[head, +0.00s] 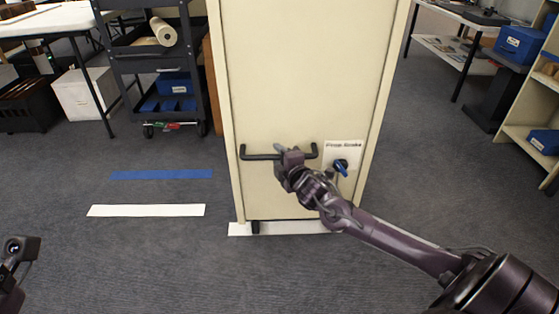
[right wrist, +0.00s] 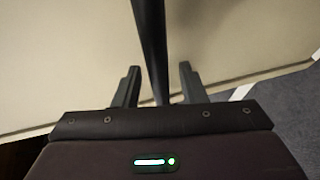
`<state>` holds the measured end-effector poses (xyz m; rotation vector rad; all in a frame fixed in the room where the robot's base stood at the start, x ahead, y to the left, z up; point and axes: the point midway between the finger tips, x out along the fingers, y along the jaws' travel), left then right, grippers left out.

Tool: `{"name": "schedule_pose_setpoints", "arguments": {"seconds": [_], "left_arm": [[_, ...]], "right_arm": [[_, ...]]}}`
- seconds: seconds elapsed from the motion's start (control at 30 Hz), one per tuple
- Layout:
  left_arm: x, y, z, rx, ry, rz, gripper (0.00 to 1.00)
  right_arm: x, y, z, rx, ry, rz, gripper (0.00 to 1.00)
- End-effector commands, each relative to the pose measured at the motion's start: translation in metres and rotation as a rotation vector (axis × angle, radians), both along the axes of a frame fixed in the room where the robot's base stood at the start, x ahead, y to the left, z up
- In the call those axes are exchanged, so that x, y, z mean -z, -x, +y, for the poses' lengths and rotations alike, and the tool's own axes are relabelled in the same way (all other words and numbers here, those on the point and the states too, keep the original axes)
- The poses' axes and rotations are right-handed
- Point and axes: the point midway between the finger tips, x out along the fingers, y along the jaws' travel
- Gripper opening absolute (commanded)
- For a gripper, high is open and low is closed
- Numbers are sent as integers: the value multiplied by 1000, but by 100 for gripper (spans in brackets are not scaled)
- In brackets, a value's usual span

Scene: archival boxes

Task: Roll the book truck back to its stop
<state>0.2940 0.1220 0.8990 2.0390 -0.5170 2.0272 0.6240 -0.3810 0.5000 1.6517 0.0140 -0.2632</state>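The book truck (head: 310,90) shows as a tall cream end panel in the middle of the head view. A dark horizontal handle (head: 258,156) is fixed low on it, and a black caster (head: 255,227) shows at its lower left. My right gripper (head: 284,154) is at the handle. In the right wrist view the dark handle bar (right wrist: 152,45) runs between its two parted fingers (right wrist: 158,85), with gaps visible on both sides. My left gripper (head: 18,250) is partly in view at the lower left, away from the truck; its fingers are unclear.
A white floor strip (head: 240,229) lies at the truck's base. A blue strip (head: 162,175) and another white strip (head: 146,210) lie left on clear carpet. A blue lever (head: 341,167) sits below a label on the panel. A dark cart (head: 160,52) stands behind left; shelving (head: 533,105) stands right.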

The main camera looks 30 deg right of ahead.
Motion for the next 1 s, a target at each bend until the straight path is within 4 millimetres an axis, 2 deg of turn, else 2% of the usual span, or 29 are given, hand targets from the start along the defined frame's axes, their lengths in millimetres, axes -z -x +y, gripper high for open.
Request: {"name": "schedule_pose_setpoints", "arguments": {"seconds": [0.27,0.57,1.0], "left_arm": [[0,0,0,0,0,-1,100],[-1,0,0,0,1,-2,100],[0,0,0,0,0,-1,100]], "right_arm": [[1,-1,0,0,0,2,38],[1,-1,0,0,0,1,0],[0,-5,-3,1,0,1,0]]}}
